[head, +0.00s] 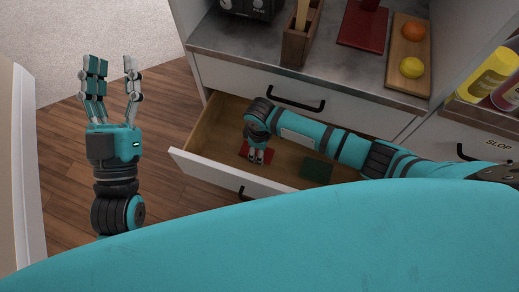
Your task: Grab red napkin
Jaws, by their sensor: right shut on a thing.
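The red napkin (245,152) lies inside the open drawer (224,117), on the left part of its wooden bottom. My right gripper (257,160) reaches down into the drawer with its fingertips at the napkin. It is shut on the red napkin, and the fingers cover part of it. A dark green napkin (316,169) lies flat in the same drawer to the right. My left gripper (113,72) is raised over the floor to the left of the drawer, with its fingers spread and empty.
The countertop (260,53) above holds a wooden utensil box (298,46), a red board (362,27) and a wooden board (396,71) with an orange and a lemon. A closed drawer with a black handle (295,101) sits above the open one. Wooden floor (65,170) is clear at left.

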